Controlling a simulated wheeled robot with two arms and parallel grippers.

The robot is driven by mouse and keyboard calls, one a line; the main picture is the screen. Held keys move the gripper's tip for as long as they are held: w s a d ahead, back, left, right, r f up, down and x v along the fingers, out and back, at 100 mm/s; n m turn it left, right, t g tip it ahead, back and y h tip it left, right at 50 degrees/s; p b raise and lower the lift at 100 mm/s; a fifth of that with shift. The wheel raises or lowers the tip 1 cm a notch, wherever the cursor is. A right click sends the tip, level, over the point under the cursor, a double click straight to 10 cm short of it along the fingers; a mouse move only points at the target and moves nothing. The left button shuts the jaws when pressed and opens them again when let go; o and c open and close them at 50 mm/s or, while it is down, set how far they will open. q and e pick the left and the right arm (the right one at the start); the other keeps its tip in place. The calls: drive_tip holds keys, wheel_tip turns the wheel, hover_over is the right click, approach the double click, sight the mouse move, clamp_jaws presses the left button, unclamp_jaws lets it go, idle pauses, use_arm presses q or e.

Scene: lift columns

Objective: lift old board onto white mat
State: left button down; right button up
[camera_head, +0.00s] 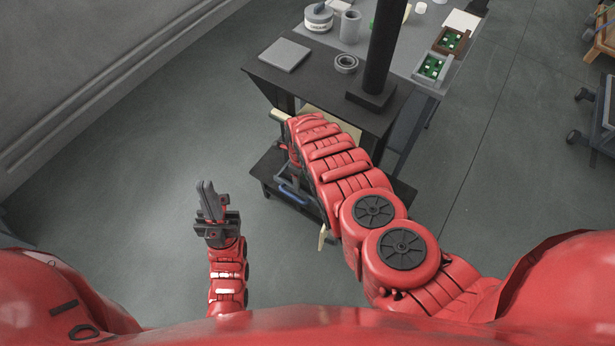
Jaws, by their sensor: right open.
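Two green boards sit in trays at the upper right: one in a brown tray (436,47), one in a grey tray (421,79). I cannot tell which, if either, is the old board. A flat white sheet (461,20), which looks like the white mat, lies on the grey table beyond the brown tray. My left gripper (208,190) is over the floor at the left, empty and far from the boards. Its fingers overlap in this view, so their gap is unclear. My right arm reaches to the dark cart's near side; its gripper is hidden behind the arm.
The dark cart (262,72) carries a grey square plate (284,55), a grey ring (346,63) and a black post (384,50). A round container (318,17) and a grey cup (350,26) stand on the grey table (405,62). The floor at left is clear.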

drive_tip(key=shift+c, duration=0.3)
clamp_jaws()
drive_tip(key=shift+r, duration=0.2)
drive_tip(key=shift+w+r, duration=0.15)
drive_tip(key=shift+r, duration=0.35)
wheel_tip(320, 180, up, 9)
idle(0.4)
